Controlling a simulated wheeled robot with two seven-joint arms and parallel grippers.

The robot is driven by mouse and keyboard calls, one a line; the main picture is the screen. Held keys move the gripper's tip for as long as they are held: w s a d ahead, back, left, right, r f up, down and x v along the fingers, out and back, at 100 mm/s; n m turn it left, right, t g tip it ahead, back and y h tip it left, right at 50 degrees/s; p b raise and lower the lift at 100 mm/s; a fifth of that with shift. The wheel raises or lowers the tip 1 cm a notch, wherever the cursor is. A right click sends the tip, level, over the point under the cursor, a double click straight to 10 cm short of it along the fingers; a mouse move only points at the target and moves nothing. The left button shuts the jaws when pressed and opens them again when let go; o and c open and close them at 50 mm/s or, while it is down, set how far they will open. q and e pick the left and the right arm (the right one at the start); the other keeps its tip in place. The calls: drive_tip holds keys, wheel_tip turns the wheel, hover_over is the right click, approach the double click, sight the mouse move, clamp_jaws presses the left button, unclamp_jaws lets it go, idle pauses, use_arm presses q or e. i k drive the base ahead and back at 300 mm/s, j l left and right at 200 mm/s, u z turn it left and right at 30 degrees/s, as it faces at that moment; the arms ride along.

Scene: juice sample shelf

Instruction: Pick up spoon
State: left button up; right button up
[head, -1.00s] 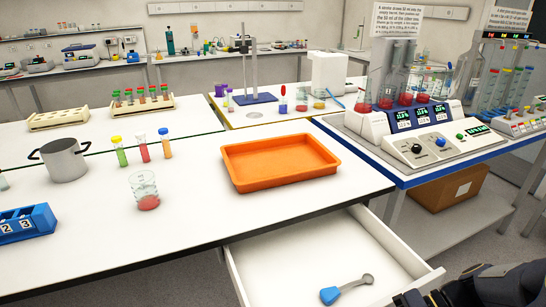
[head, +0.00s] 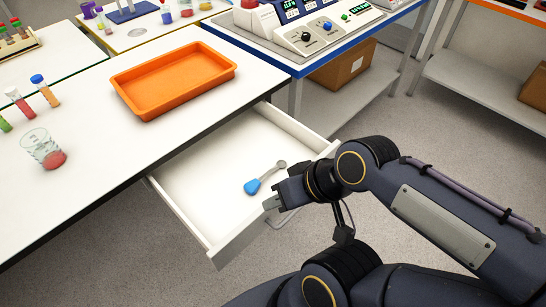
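The spoon (head: 264,178) lies in the open white drawer (head: 205,185). It has a blue end toward the left and a grey end toward the upper right. My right gripper (head: 272,206) is at the drawer's front edge, just below the spoon in the picture and apart from it. Its fingers are small and partly hidden by the wrist, so its opening is unclear. My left gripper is not in view.
An orange tray (head: 173,82) stands on the white table above the drawer. A glass beaker (head: 42,149) and several capped tubes stand at the left. A cardboard box (head: 340,66) sits on the shelf under the blue-edged bench. The drawer's left part is bare.

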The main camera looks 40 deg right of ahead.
sight(251, 188)
drive_tip(key=z, duration=0.4)
drive_tip(key=l+z, duration=0.15)
drive_tip(key=z, duration=0.2)
drive_tip(key=l+z, duration=0.1)
drive_tip(key=z, duration=0.3)
drive_tip(key=k, duration=0.05)
